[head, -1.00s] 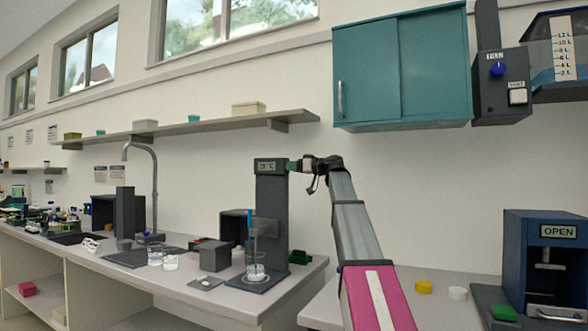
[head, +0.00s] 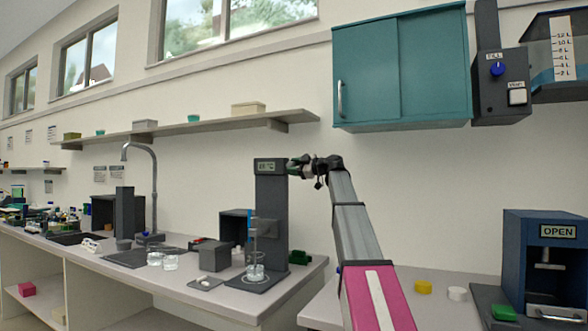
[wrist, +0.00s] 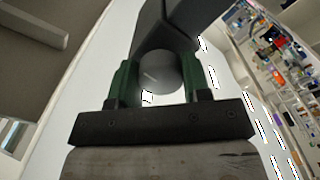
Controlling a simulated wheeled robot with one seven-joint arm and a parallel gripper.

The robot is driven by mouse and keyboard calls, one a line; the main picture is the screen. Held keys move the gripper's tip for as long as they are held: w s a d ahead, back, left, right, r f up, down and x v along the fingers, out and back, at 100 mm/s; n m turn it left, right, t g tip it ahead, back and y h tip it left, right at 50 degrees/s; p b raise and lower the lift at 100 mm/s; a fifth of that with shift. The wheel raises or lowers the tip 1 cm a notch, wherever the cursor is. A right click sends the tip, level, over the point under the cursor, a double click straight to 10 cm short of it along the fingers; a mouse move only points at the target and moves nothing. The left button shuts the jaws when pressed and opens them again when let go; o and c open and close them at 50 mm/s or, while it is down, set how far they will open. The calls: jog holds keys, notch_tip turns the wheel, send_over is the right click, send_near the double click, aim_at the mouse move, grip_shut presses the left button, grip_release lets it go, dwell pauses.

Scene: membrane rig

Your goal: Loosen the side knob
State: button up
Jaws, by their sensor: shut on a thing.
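A dark grey upright column (head: 270,205) with a small display at its top stands on the bench. The side knob is a round grey knob (wrist: 160,72) between my green fingers in the wrist view. My gripper (head: 293,166) reaches the column's upper right side in the head view, and its fingers (wrist: 161,82) are closed on the knob's two sides. In the head view the knob is hidden by my fingers. A bracket with a blue-topped rod (head: 251,222) hangs on the column above a glass beaker (head: 256,272).
Two more glass beakers (head: 170,262) and a grey box (head: 211,255) stand left of the column. A teal cabinet (head: 402,70) hangs above to the right. A blue press-like device (head: 540,255) stands on the right bench.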

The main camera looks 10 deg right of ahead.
jog(key=shift+n, duration=0.9)
jog(key=o, duration=0.9)
jog(key=shift+s+d, duration=0.1)
jog(key=v, duration=1)
jog(key=shift+s+d, duration=0.15)
jog(key=shift+d, duration=0.05)
